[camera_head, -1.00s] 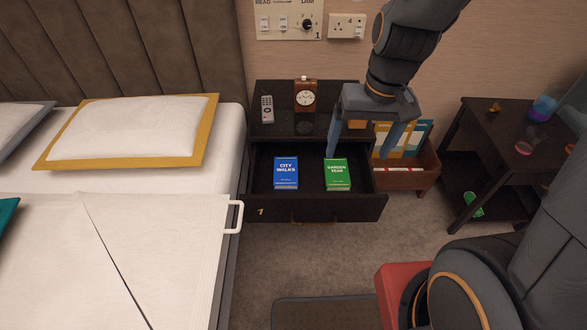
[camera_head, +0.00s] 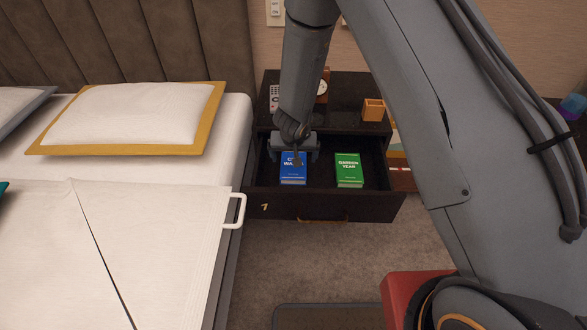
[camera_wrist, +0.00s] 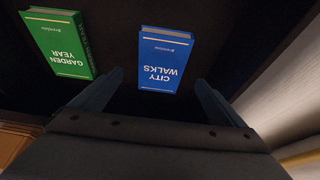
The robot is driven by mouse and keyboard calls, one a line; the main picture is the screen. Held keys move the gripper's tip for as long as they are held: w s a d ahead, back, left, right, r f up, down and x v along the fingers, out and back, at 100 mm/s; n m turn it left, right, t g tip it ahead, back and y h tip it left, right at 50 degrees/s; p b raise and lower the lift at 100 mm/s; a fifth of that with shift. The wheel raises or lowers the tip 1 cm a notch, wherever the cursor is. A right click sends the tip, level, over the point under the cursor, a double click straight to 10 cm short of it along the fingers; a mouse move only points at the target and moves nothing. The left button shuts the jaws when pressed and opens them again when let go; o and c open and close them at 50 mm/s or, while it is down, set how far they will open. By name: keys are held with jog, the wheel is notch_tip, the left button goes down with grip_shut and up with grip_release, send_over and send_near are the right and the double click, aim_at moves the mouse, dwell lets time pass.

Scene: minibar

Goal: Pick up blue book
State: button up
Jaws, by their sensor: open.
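The blue book (camera_head: 293,174), titled "City Walks", lies flat in the open drawer (camera_head: 326,208) of the nightstand. My gripper (camera_head: 293,156) is over the far end of the blue book in the head view, hiding part of its title. In the wrist view the blue book (camera_wrist: 166,62) lies ahead of and between my gripper's (camera_wrist: 159,92) two spread fingers, with nothing held. I cannot tell how high the fingers are above it.
A green book (camera_head: 348,170) lies in the drawer to the right of the blue one, with a gap between. A remote (camera_head: 275,97), a partly hidden clock (camera_head: 322,90) and a small orange holder (camera_head: 373,109) stand on the nightstand. The bed rail (camera_head: 239,211) is close to the drawer's left.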

jog(key=b+x, duration=0.1)
jog(key=x, duration=0.6)
jog(key=shift+a+f, duration=0.1)
jog(key=shift+f, duration=0.1)
jog(key=shift+r, duration=0.1)
jog(key=c, duration=1.3)
